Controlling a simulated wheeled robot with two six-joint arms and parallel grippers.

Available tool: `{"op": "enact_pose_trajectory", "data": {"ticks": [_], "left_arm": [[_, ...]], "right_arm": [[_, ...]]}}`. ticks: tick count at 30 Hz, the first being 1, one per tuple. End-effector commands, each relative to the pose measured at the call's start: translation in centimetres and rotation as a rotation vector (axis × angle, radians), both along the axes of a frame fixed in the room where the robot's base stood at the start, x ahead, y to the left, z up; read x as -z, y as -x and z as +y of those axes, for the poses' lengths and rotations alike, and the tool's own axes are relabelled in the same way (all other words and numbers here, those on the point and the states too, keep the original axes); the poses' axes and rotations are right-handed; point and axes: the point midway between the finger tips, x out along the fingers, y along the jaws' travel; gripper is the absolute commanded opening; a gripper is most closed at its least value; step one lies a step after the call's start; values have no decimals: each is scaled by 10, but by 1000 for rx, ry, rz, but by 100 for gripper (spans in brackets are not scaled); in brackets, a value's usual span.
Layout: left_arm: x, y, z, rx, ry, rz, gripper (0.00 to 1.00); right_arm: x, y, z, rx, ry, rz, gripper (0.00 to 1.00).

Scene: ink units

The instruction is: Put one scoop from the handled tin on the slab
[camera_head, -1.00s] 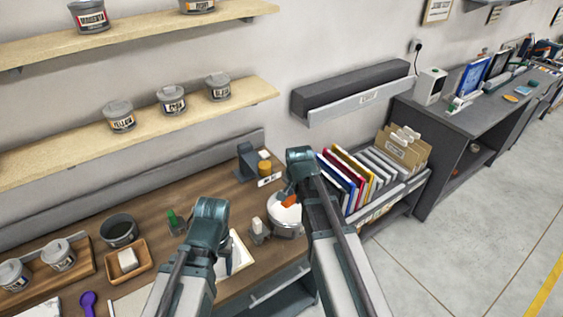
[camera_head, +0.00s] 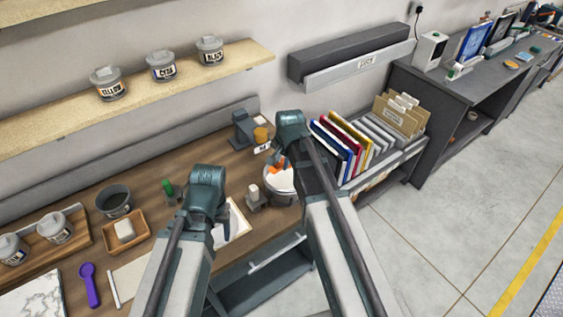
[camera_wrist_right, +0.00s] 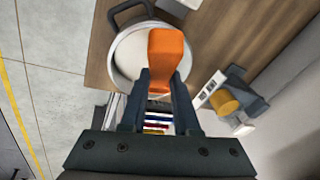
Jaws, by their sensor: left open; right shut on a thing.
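The handled tin (camera_head: 284,197), pale inside with a dark handle, stands at the bench's right end. It also shows in the right wrist view (camera_wrist_right: 126,62). My right gripper (camera_wrist_right: 158,85) is shut on an orange tool (camera_wrist_right: 166,52) over the tin's mouth. The tool's lower end is hidden, so I cannot tell whether it touches the contents or carries anything. A white marbled slab (camera_head: 34,297) lies at the lower left, partly cut off. My left gripper (camera_head: 214,222) is open above the bench, left of the tin; its fingers are mostly hidden by the arm.
A wooden tray with a white block (camera_head: 124,230), a dark bowl (camera_head: 114,201), a purple scoop (camera_head: 89,284) and lidded tins (camera_head: 54,228) stand between and behind. A small grey block (camera_head: 254,198) stands beside the handled tin. A rack of coloured folders (camera_head: 345,150) is to its right.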

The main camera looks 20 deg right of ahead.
Motion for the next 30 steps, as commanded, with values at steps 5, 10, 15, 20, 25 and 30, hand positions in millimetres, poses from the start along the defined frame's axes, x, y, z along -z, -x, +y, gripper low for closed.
{"op": "enact_pose_trajectory", "data": {"ticks": [5,10,15,20,25,30], "left_arm": [[31,0,0,3,-1,0,59],[53,0,0,9,-2,0,59],[73,0,0,13,-3,0,59],[85,0,0,14,-2,1,59],[87,0,0,15,-2,1,59],[86,0,0,14,-2,1,59]], "right_arm": [[31,-5,-4,1,0,0,0],[53,-10,-8,1,0,0,0],[73,-15,-12,1,0,0,0],[85,-18,-15,1,0,0,0],[87,-19,-16,0,0,0,0],[86,-19,-16,0,0,0,0]]}}
